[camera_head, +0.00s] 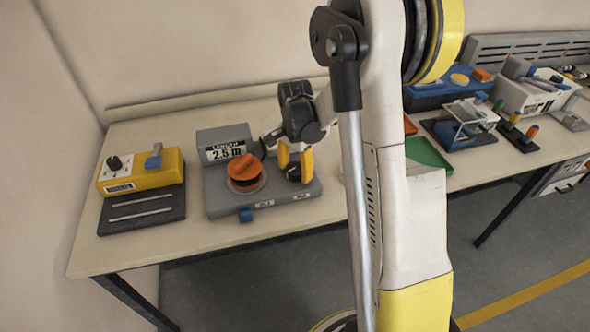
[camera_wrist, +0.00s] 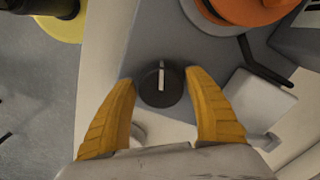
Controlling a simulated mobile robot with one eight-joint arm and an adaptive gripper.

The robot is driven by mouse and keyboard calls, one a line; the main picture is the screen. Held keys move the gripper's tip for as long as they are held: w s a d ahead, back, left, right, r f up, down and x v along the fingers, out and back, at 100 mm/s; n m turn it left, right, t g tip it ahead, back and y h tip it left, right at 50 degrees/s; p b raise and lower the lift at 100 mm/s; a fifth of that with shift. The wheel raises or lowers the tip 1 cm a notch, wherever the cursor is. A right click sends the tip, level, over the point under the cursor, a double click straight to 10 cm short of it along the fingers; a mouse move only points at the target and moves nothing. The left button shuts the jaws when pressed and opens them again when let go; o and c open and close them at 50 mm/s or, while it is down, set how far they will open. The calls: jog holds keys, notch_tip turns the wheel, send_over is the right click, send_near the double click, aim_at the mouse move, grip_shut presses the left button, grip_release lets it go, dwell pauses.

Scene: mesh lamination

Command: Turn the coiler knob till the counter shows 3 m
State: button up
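The coiler (camera_head: 222,200) is a grey unit on the table, with an orange-topped spool (camera_head: 244,172) on its left part. Its counter (camera_head: 226,149) reads 2.5 m. The black coiler knob (camera_head: 293,173) is on the right part, partly hidden by my fingers in the head view. In the wrist view, the knob (camera_wrist: 152,93) shows a white pointer line, nearly upright in the picture. My gripper (camera_head: 295,160) is over the knob, pointing down. Its yellow fingers (camera_wrist: 160,80) are open on either side of the knob, with a visible gap on both sides.
A yellow box (camera_head: 140,178) with a black knob and blue switch stands left of the coiler. A blue clip (camera_head: 245,215) is at the coiler's front edge. A green tray (camera_head: 428,154) and several devices are further right, beyond my arm.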

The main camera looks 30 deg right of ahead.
aim_at(295, 169)
notch_tip(295, 169, up, 12)
dwell(0.6)
jog(key=shift+a, duration=0.1)
jog(key=s+a+r+n+t, duration=0.3)
jog(key=s+a+n, duration=0.4)
jog(key=s, duration=0.2)
jog(key=s+a+r+n+t, duration=0.3)
jog(key=s+a+n+t, duration=0.1)
jog(key=s+a+n, duration=0.3)
jog(key=shift+s+a+n, duration=0.3)
jog(key=shift+s+a, duration=0.15)
jog(key=shift+s, duration=0.4)
